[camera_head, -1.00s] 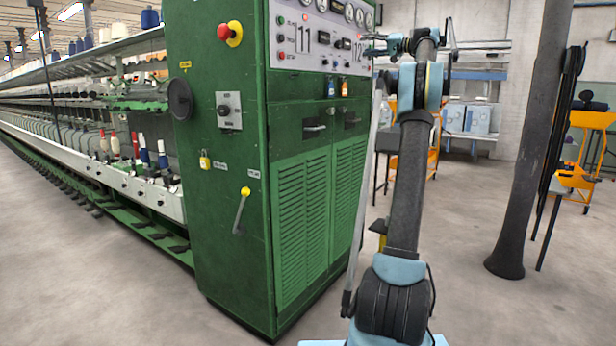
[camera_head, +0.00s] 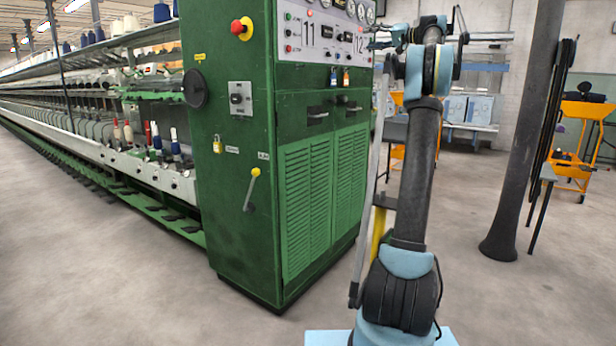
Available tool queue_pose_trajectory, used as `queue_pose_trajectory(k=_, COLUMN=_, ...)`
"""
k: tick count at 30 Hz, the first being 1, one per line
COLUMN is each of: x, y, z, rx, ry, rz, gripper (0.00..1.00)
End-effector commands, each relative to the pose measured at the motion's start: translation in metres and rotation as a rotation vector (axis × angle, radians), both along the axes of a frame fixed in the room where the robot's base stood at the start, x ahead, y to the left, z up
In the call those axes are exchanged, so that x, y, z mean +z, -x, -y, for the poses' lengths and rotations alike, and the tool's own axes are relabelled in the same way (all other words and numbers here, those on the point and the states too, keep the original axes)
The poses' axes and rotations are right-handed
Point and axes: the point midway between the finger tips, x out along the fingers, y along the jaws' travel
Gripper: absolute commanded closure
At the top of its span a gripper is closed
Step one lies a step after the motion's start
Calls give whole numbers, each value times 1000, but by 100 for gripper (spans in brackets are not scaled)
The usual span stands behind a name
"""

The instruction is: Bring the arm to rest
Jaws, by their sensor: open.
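My arm rises upright at the right of centre, in front of the green cabinet, and bends at the top. Its upper end points left, towards the cabinet's gauge panel in the picture. My gripper (camera_head: 376,38) is small there, at the panel's right edge, and looks open and empty. Its fingers are hard to make out. I cannot tell the gap between it and the cabinet.
The green cabinet (camera_head: 232,170) has a red knob (camera_head: 242,28) and a yellow-tipped lever (camera_head: 252,188). The spinning frame runs off left. A dark column (camera_head: 517,150) and an orange cart (camera_head: 582,150) stand right.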

Motion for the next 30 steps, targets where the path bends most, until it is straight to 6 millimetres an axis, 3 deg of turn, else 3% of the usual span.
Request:
queue_pose_trajectory(k=11, x=-32, y=46, z=-49, rx=36, ry=103, rz=-98, gripper=50)
queue_pose_trajectory(k=20, x=-95, y=124, z=-100, rx=64, ry=263, rz=-236, gripper=50)
queue_pose_trajectory(k=30, x=-186, y=230, z=-139, rx=74, ry=461, rz=-383, gripper=50)
